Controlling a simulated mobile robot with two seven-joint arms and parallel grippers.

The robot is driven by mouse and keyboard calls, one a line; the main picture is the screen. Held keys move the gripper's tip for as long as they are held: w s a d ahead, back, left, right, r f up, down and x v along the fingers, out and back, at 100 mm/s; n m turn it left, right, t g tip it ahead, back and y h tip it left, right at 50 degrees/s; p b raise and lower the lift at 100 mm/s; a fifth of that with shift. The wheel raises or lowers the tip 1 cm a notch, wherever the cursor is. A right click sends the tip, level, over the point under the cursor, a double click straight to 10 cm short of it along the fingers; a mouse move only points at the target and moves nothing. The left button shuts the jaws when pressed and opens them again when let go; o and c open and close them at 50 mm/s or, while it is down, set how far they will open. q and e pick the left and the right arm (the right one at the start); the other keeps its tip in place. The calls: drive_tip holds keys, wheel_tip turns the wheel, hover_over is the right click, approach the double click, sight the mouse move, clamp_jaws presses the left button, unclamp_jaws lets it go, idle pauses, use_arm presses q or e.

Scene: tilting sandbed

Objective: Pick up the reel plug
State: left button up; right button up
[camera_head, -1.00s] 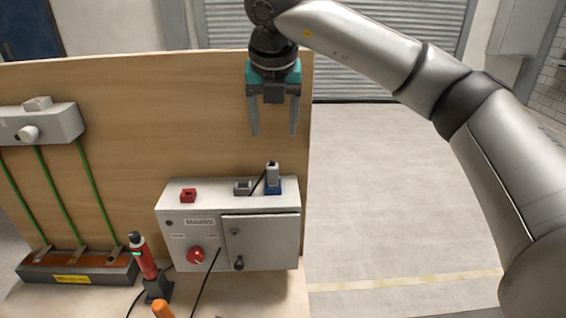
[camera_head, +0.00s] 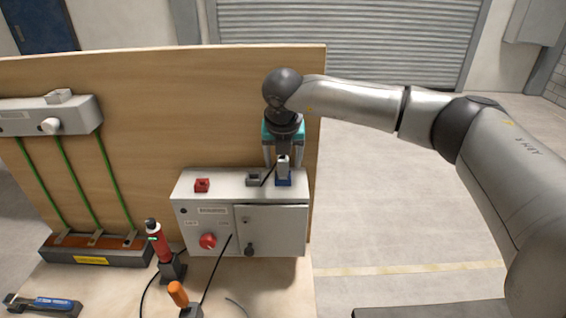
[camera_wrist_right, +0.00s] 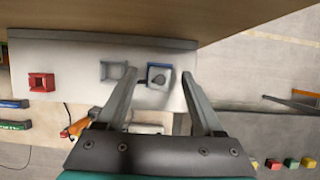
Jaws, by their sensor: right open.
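The reel plug, as it appears, is a light grey plug (camera_head: 283,167) with a black cable. It stands upright in a blue socket (camera_head: 284,182) on top of the grey control box (camera_head: 271,222). My right gripper (camera_head: 283,160) is open and points down right at the plug, its fingers on either side of it in the head view. In the right wrist view the blue socket (camera_wrist_right: 152,70) with the plug shows between the open fingers. I cannot tell whether a finger touches the plug. My left gripper is not in view.
A red socket (camera_head: 202,185) and an empty-looking grey socket (camera_head: 253,179) sit on the box beside it. The wooden backboard (camera_head: 140,140) rises close behind. A red tool (camera_head: 158,240) and an orange-handled tool (camera_head: 178,294) stand in front.

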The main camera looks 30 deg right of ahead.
drive_tip(key=shift+x, duration=0.9)
drive_tip(key=shift+c, duration=0.3)
drive_tip(key=shift+r, duration=0.1)
clamp_jaws()
